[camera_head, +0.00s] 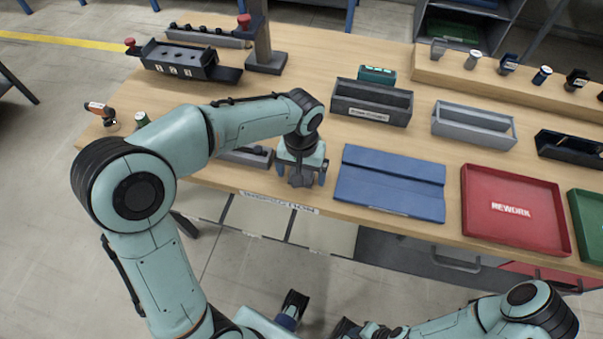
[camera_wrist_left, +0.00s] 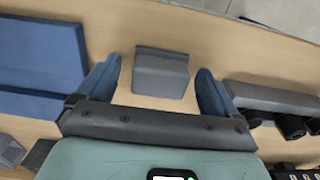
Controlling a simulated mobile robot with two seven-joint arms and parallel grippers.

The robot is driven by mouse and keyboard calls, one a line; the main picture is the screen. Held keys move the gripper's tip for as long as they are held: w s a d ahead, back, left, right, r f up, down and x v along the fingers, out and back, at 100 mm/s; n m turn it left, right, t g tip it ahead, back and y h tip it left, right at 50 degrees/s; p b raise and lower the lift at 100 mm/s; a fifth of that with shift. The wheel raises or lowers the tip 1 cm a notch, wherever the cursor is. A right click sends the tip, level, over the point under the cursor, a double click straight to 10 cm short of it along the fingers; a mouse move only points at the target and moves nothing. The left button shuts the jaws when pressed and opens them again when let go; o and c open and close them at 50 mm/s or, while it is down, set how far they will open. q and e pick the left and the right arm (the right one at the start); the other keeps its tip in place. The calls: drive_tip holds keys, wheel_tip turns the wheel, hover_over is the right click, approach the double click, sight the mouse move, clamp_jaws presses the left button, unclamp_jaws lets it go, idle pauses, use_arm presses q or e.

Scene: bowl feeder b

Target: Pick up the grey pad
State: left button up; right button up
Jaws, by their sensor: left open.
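The grey pad (camera_wrist_left: 161,74) is a small, flat-looking block with a raised or sloped far edge. It lies on the wooden table near the front edge, partly hidden by my gripper in the head view (camera_head: 300,181). My left gripper (camera_wrist_left: 160,67) is open, with one blue finger on either side of the pad and a visible gap to each. In the head view my left gripper (camera_head: 301,174) points down at the table, just left of the blue mat. My right arm is at the bottom right; its gripper is not clearly shown.
The blue mat (camera_head: 390,184) lies close to the right of the gripper. A grey rail (camera_wrist_left: 270,98) with dark round parts is on the other side. A red REWORK tray (camera_head: 512,235), a dark bin (camera_head: 371,112) and a grey bin (camera_head: 473,131) stand farther right and back.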

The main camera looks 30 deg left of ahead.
use_arm(q)
drive_tip(key=c, duration=1.1)
drive_tip(key=shift+c, duration=0.2)
drive_tip(key=shift+r, duration=0.15)
